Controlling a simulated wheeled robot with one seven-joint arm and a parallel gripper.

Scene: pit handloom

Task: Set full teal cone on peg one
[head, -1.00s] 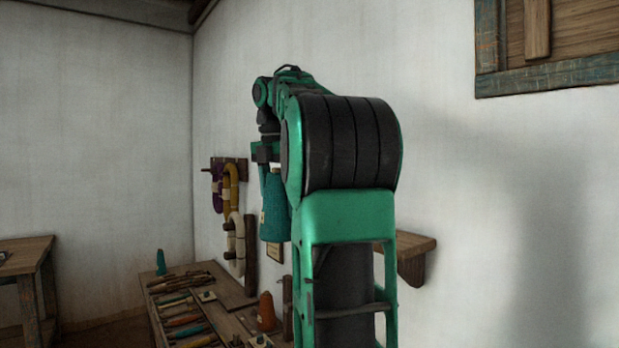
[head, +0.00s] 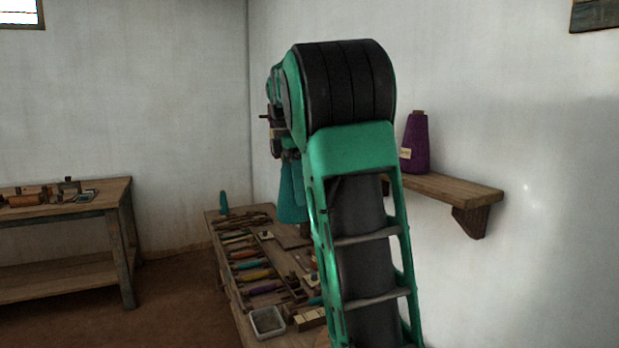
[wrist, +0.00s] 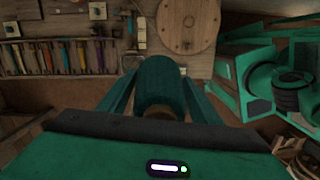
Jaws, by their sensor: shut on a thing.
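A large teal cone (head: 291,195) hangs below my gripper (head: 287,153) in the head view, over or beside the tool bench. My arm hides part of both. In the wrist view the teal cone (wrist: 160,82) sits between the two fingers of my gripper (wrist: 158,95), which is shut on it near its brownish end. I cannot make out a peg marked as one; a round wooden disc (wrist: 188,22) with a dark dot at its centre shows beyond the cone in the wrist view.
A wall shelf (head: 459,192) at right holds a purple cone (head: 416,140). Another table (head: 75,205) stands at left. Bare floor lies between table and bench.

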